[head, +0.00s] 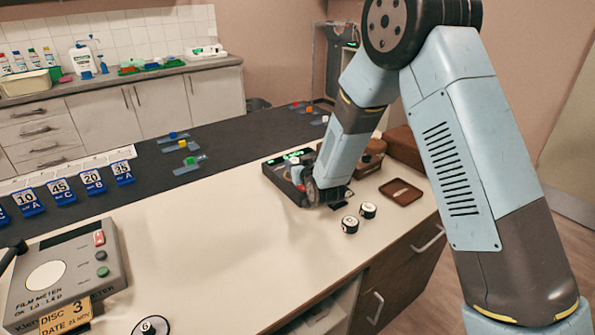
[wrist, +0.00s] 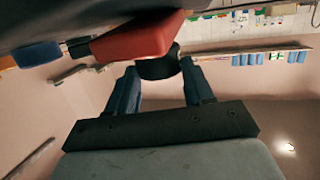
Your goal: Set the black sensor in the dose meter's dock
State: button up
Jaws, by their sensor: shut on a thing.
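The dose meter (head: 271,171) is a dark box with a lit green display, on the right part of the counter in the head view. My gripper (head: 314,192) is low at its near right side, partly hiding it. In the wrist view my gripper (wrist: 157,75) has both fingers closed about a small black piece (wrist: 156,69), which looks like the black sensor. A red block-like part (wrist: 132,38) lies close beyond it. The dock is hidden behind my gripper and arm, so I cannot tell whether the sensor touches it.
Two small round pieces with white tops (head: 350,224) (head: 367,210) stand in front of my gripper. A brown tray (head: 401,190) lies to the right. A film meter (head: 66,275) and blue number markers (head: 60,191) are at left. The middle counter is clear.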

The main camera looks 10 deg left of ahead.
jog(key=shift+f, duration=1.25)
jog(key=o, duration=1.1)
jog(key=shift+f, duration=0.1)
jog(key=v, duration=1.2)
jog(key=shift+d+r, duration=0.1)
jog(key=shift+r, duration=0.15)
